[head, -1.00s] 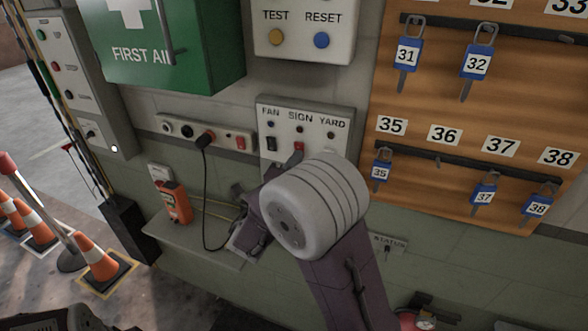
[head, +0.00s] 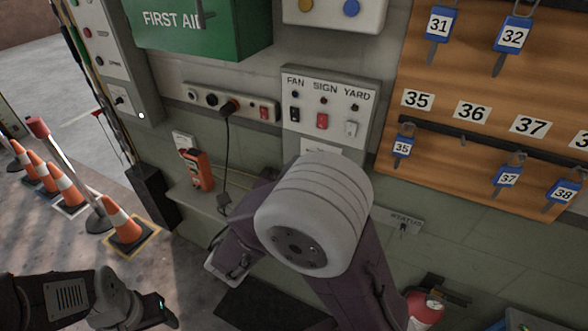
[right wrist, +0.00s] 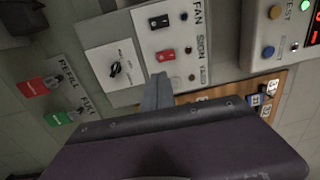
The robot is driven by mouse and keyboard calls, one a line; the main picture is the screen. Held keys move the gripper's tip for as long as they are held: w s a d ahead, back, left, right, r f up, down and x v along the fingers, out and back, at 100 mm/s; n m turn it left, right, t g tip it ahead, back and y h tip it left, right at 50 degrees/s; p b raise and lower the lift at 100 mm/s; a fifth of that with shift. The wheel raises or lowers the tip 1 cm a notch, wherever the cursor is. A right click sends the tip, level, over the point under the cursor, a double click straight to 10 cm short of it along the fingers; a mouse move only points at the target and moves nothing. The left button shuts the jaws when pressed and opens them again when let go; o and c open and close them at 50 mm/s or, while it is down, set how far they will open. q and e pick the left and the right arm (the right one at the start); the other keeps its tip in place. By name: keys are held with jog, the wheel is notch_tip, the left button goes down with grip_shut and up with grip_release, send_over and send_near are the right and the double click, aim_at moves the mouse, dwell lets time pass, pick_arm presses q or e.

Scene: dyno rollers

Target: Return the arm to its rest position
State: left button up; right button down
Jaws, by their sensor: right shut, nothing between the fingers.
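My right arm rises from the bottom of the head view, its large pale joint (head: 312,215) in front of the wall below the switch panel (head: 328,107). Its far end hangs lower left of that joint; the fingers are mostly hidden there. In the right wrist view the right gripper (right wrist: 158,92) has its grey fingers together, with nothing between them, in front of the wall panels. My left arm (head: 75,300) lies at the bottom left of the head view; its finger state cannot be made out.
A shelf (head: 190,196) with an orange handheld device (head: 197,170) and a hanging black cable (head: 226,150) is left of my right arm. A fire extinguisher (head: 425,308) stands low right. Cones (head: 124,222) stand on the floor at left.

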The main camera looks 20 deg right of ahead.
jog(key=s+d+f+m+g+h+b, duration=0.25)
jog(key=s+d+m+g, duration=0.4)
jog(key=d, duration=0.45)
jog(key=s+d+f+m+g+y, duration=0.4)
jog(key=s+f+m+g+y, duration=0.1)
jog(key=s+f+m+g, duration=0.45)
jog(key=s+a+f+m+t+y, duration=0.1)
jog(key=s+a+f+m+y, duration=0.5)
jog(key=a+f+m+y, duration=0.45)
pick_arm(q)
jog(key=f, duration=0.3)
jog(key=shift+s+a+f+b, duration=0.1)
jog(key=shift+s+a+b, duration=0.1)
jog(key=shift+s+b, duration=0.2)
pick_arm(e)
jog(key=w+a+f+m+t+y, duration=0.1)
jog(key=w+a+m+t, duration=0.3)
jog(key=m, duration=1.4)
jog(key=w+a+f, duration=0.1)
jog(key=w+a, duration=0.2)
jog(key=w, duration=0.1)
jog(key=shift+w+a+f+y, duration=0.15)
jog(key=shift+a+f+y, duration=0.15)
jog(key=shift+a+f, duration=0.1)
